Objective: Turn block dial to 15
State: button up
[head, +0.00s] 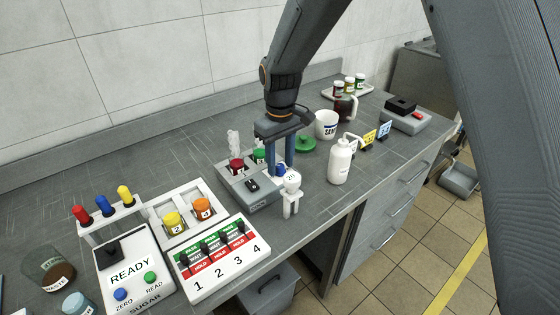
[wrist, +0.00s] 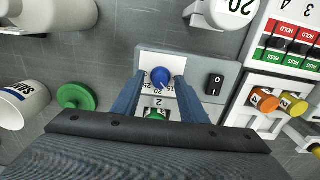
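The block dial, a blue knob (wrist: 161,77), sits on a white numbered plate on the grey heating block (wrist: 222,78). The numbers show small and partly hidden, and I cannot read the dial's setting. In the head view the dial (head: 281,170) shows low between my fingers, at the right end of the block (head: 264,203). My gripper (wrist: 161,80) is over the block with its two blue fingers apart, one on each side of the dial. A gap shows beside the knob in the wrist view. My gripper (head: 282,168) points down in the head view.
A white stand with a round face marked 20 (head: 291,178) stands close in front of the dial. A black rocker switch (wrist: 214,84) is on the block. A white bottle (head: 340,162), a green lid (head: 306,144) and a mug (head: 326,125) stand to the right.

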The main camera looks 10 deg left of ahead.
aim_at(280, 165)
jog(key=shift+r+b, duration=1.1)
jog(key=shift+r, duration=2.8)
jog(key=s+d+f+m, duration=0.1)
jog(key=s+d+m, duration=0.15)
jog(key=d, duration=0.65)
jog(key=s+d+f+m, duration=0.1)
jog(key=s+d+m, duration=0.15)
jog(key=d, duration=0.75)
jog(key=s+d+f+m, duration=0.1)
jog(key=s+d+m, duration=0.1)
jog(key=s+d, duration=0.3)
jog(key=s+d+f+m+t, duration=0.1)
jog(key=s+d+f+m, duration=0.1)
jog(key=s+d, duration=0.4)
jog(key=shift+d+m, duration=0.5)
jog(key=shift+d, duration=0.55)
